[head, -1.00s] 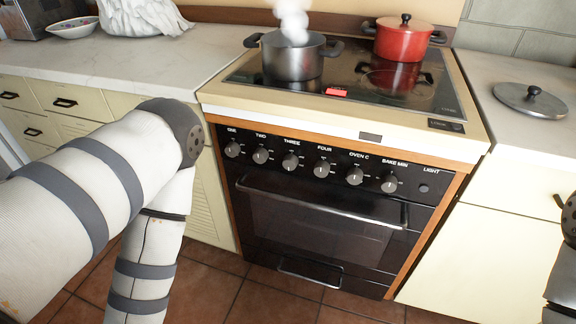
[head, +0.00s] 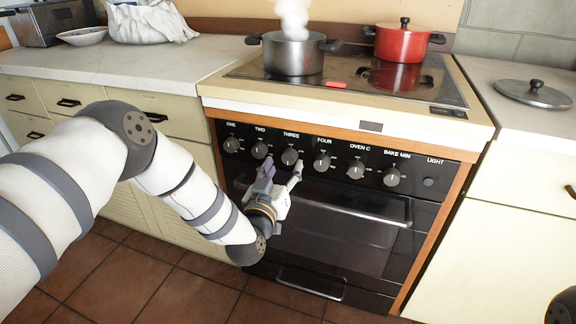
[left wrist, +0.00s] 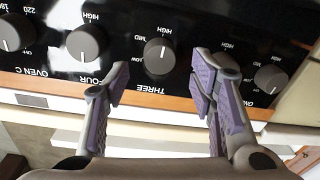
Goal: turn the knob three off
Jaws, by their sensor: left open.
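The knob under the label THREE (head: 290,157) is a grey dial on the black front panel of the stove. It also shows in the left wrist view (left wrist: 159,57), upside down, with a white pointer mark; its exact setting is hard to read. My left gripper (head: 282,167) is in front of and slightly below it, fingers up, open. In the left wrist view my left gripper (left wrist: 157,82) has its purple-padded fingers wide apart, one on each side of the knob three in the picture, with nothing between the pads. Contact with the knob is not seen. My right gripper is out of view.
Knob two (head: 259,150) and knob four (head: 322,163) sit close on either side. The oven handle (head: 340,204) runs below. A steaming grey pot (head: 292,56) and a red pot (head: 402,42) stand on the cooktop. A lid (head: 533,93) lies on the right counter.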

